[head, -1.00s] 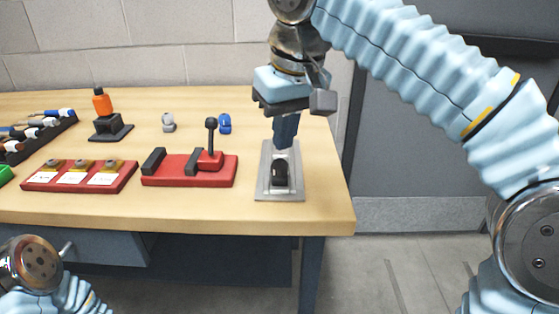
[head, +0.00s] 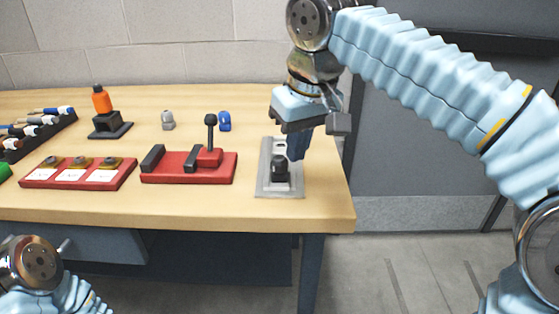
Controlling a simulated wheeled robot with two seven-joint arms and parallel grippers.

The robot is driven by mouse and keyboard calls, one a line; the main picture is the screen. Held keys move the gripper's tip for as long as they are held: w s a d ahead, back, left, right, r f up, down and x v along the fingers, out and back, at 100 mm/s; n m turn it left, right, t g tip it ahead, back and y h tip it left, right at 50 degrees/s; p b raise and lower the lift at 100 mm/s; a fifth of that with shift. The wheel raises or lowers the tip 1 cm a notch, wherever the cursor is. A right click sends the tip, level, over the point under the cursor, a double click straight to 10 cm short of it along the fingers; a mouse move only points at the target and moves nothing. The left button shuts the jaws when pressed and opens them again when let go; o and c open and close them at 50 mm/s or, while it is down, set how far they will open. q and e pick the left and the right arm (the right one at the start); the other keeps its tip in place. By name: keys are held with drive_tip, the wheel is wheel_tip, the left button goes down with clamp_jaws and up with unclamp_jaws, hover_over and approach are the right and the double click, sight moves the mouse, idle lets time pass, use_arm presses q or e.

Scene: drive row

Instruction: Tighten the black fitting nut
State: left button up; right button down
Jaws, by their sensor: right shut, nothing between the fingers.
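The black fitting nut (head: 280,167) stands on a grey metal plate (head: 265,186) near the right end of the wooden bench. My right gripper (head: 297,155) points down just above and to the right of the nut, over the plate. Its dark fingers are shut with nothing between them. I cannot tell whether a fingertip touches the nut's side. My left arm shows at the lower left corner, below the bench front; its gripper is not visible.
A red base with a black-knobbed lever (head: 209,150) stands left of the plate. Further left are a red tray with labels (head: 75,175), an orange-topped black stand (head: 103,115) and a dark rack (head: 40,138). A grey piece (head: 168,120) and a blue piece (head: 224,121) lie behind. The bench's right edge is close.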

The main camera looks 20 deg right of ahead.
wheel_tip(320, 180, down, 2)
drive_tip(key=shift+f+b, duration=0.1)
drive_tip(key=shift+b, duration=0.3)
use_arm(q)
drive_tip(key=shift+f, duration=0.85)
drive_tip(key=shift+r+p, duration=0.3)
use_arm(e)
drive_tip(key=shift+w+a, duration=0.25)
use_arm(q)
drive_tip(key=shift+r+p, duration=0.4)
use_arm(e)
drive_tip(key=shift+s+a, duration=0.15)
drive_tip(key=shift+a, duration=0.1)
use_arm(q)
drive_tip(key=shift+r+p, duration=0.5)
use_arm(e)
drive_tip(key=shift+s+a, duration=0.1)
drive_tip(key=shift+a, duration=0.65)
drive_tip(key=shift+s, duration=0.3)
wheel_tip(320, 180, up, 6)
